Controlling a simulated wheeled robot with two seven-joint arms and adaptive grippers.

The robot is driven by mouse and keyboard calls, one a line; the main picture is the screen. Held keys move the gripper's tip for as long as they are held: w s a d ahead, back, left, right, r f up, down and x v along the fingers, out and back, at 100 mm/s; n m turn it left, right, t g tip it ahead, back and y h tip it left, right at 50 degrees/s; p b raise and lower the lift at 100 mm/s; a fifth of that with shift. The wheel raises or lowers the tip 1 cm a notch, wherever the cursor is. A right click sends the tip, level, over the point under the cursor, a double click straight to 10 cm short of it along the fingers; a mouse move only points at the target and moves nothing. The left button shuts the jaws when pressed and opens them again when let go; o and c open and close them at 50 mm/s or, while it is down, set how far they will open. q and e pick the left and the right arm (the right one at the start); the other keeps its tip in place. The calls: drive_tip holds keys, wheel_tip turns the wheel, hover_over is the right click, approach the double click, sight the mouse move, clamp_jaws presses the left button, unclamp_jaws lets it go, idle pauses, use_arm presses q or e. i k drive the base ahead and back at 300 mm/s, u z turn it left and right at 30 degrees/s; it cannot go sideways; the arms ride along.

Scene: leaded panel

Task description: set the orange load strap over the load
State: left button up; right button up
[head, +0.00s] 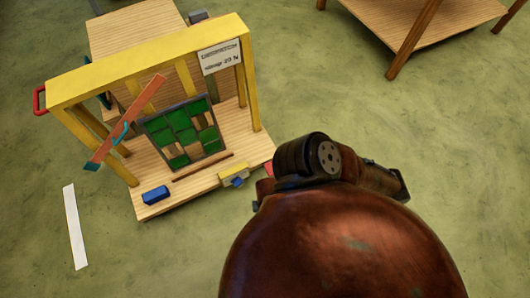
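The load appears to be the leaded panel (187,137), with green and tan panes in a dark border. It leans upright inside the frame on a wooden base (150,205). The strap's upper end comes near the panel's upper left; I cannot tell whether they touch.
A blue block (155,195), a thin brown strip (203,167) and a yellow block with a blue part (233,174) sit along the base's front. A sign (220,57) hangs at upper right. A white strip (75,228) lies on the floor. My brown arm hides the lower right.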

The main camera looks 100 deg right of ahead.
sight(120, 130)
drive_tip(key=z, duration=1.3)
